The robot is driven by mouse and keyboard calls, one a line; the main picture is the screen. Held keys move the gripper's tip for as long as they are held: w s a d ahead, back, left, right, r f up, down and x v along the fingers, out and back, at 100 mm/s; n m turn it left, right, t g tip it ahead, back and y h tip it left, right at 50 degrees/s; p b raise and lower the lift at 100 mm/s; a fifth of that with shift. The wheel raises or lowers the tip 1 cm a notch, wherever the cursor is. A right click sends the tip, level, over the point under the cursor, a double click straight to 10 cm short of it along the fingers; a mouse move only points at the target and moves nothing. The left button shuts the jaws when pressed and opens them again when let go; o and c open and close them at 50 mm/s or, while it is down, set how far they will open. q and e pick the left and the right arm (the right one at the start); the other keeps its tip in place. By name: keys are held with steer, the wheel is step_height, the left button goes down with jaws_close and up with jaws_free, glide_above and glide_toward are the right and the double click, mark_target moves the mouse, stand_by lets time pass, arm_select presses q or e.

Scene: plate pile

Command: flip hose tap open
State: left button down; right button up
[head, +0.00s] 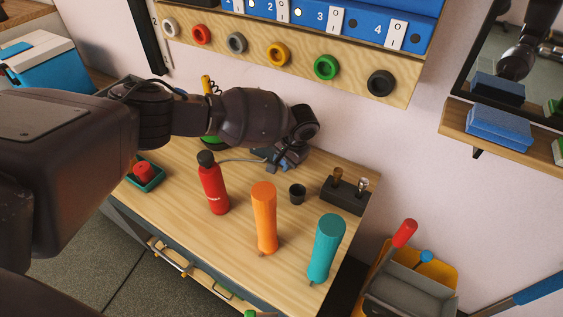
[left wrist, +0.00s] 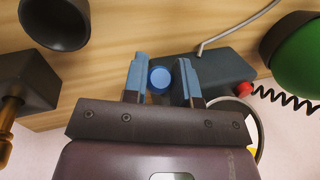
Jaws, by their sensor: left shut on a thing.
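My left gripper (head: 287,158) reaches over the back of the wooden bench. In the left wrist view its two blue fingers (left wrist: 160,68) are closed around a round blue piece (left wrist: 160,79), which seems to be the tap's handle. Behind the fingers is a dark blue-grey block (left wrist: 215,72), with a thin grey hose (left wrist: 228,28) running from it. The hose also shows in the head view (head: 240,160), lying on the bench. The gripper hides most of the tap in the head view, so I cannot tell how far its handle is turned. My right gripper is not in view.
On the bench (head: 180,235) stand a red bottle (head: 213,186), an orange cylinder (head: 264,215), a teal cylinder (head: 325,248), a small black cup (head: 297,194) and a dark block with knobs (head: 345,195). A green rounded thing (left wrist: 297,58) is close beside the gripper.

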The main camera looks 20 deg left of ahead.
arm_select(q)
steer(key=shift+w+d+r+g, duration=0.15)
steer(key=shift+w+r+g, duration=0.2)
steer(key=shift+r+g, duration=0.1)
steer(key=shift+w+d+r+g+y+b, duration=0.1)
steer(key=shift+w+g+y+b, duration=0.15)
steer(key=shift+g, duration=0.3)
steer(key=shift+w+g+y+b, duration=0.1)
steer(key=shift+w+g+b, duration=0.05)
steer(key=shift+g+b, duration=0.3)
steer(key=shift+w+r+g+b, duration=0.25)
steer(key=shift+w+g+b, duration=0.05)
steer(key=shift+g, duration=0.15)
steer(key=shift+r+m+g, duration=0.15)
steer(key=shift+m+g, duration=0.15)
steer(key=shift+w+r, duration=0.1)
steer(key=shift+r, duration=0.1)
steer(key=c, duration=0.9)
jaws_free()
steer(key=shift+f, duration=0.1)
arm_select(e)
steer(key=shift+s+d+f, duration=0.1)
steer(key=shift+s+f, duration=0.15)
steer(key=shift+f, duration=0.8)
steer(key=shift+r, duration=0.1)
